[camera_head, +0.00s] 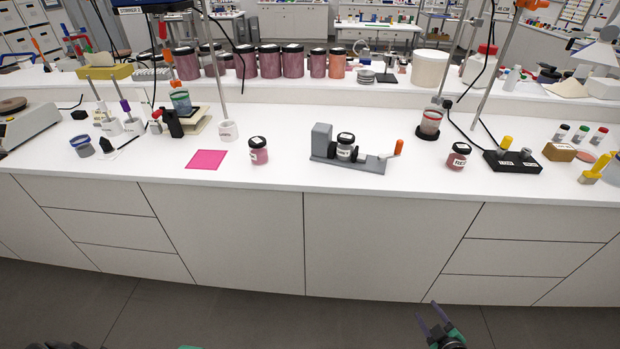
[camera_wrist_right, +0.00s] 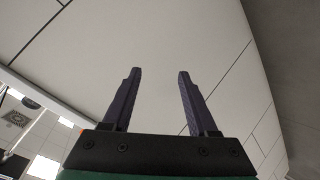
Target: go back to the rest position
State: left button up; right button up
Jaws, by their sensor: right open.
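My right gripper (camera_head: 434,318) is low in front of the bench, below the counter edge and over the dark floor. In the right wrist view its two fingers (camera_wrist_right: 152,90) are apart with nothing between them. My left gripper cannot be made out; only small dark and green parts of me show at the bottom edge of the head view. On the counter, a jar with a black lid (camera_head: 258,151) stands right of a pink square (camera_head: 207,160). Another jar (camera_head: 346,147) sits in a grey clamp-like holder (camera_head: 322,143) with an orange handle. A third jar (camera_head: 458,156) stands farther right.
The white bench (camera_head: 290,190) with drawer fronts runs across the view. A black block (camera_head: 512,161) with a yellow knob is at right. Several large pigment jars (camera_head: 270,62) line the raised shelf behind. The floor (camera_head: 250,318) before the bench is clear.

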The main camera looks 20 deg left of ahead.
jog(key=s+d+f+m+g+h, duration=0.2)
jog(key=s+d+f+m+g, duration=0.15)
jog(key=s+f, duration=0.85)
pick_arm(q)
jog(key=s+d+f+m+t+b, duration=0.1)
jog(key=s+d+f+m+b, duration=0.1)
jog(key=s+d+f+m, duration=0.3)
jog(key=s+d+m, duration=0.1)
jog(key=d+m, duration=0.2)
jog(key=m, duration=0.1)
jog(key=shift+s+d+y, duration=0.3)
jog(key=shift+s, duration=0.1)
pick_arm(e)
jog(key=s+d+f+m+g+h, duration=0.1)
jog(key=s+f+m+g, duration=0.2)
jog(key=s, duration=1.1)
jog(key=s+d+f+m+g+h, duration=0.1)
jog(key=s+f+m+g, duration=0.2)
jog(key=s+f, duration=0.4)
jog(key=s+g, duration=0.1)
jog(key=s, duration=0.6)
jog(key=shift+f, duration=0.25)
pick_arm(q)
jog(key=shift+f, duration=0.1)
pick_arm(e)
jog(key=shift+d+m, duration=0.1)
jog(key=shift+m, duration=0.15)
